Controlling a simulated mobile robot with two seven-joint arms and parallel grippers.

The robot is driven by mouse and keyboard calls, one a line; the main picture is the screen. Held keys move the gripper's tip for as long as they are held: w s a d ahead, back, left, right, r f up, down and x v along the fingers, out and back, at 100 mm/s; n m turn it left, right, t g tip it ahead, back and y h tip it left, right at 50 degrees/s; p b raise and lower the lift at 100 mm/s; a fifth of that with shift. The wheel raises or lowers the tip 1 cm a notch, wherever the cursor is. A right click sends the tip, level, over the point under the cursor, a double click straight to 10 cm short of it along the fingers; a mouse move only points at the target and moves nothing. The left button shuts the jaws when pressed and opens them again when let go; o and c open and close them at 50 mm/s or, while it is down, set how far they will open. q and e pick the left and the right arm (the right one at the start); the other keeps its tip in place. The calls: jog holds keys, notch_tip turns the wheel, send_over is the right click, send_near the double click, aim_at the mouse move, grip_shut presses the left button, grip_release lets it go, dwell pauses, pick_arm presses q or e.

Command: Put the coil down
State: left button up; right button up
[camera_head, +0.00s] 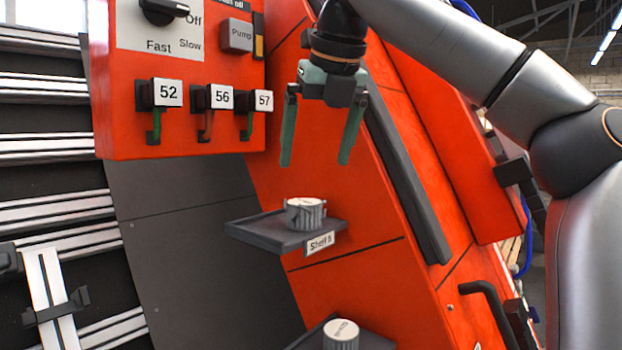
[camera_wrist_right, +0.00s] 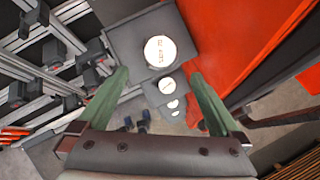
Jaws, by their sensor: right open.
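A grey coil with a pale, lettered top (camera_head: 305,213) sits upright on a small dark shelf (camera_head: 262,232) whose label reads "Shelf" and an unclear character. My right gripper (camera_head: 315,164) hangs above this coil with its two green fingers spread, open and empty, clear of the coil. In the right wrist view the coil (camera_wrist_right: 161,51) shows on its shelf (camera_wrist_right: 121,38), beyond the open fingers of the gripper (camera_wrist_right: 160,73). A second coil (camera_head: 341,335) stands on a lower shelf, cut off by the bottom edge. My left gripper is not in view.
A red control box (camera_head: 200,60) with a dial, a Pump button and hooks tagged 52, 56 and 57 is left of my right gripper. A red sloping panel (camera_head: 350,262) backs the shelf. Metal rails (camera_head: 50,145) run along the left. A black handle (camera_head: 490,300) is lower right.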

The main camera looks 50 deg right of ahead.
jog(key=shift+v, duration=1.2)
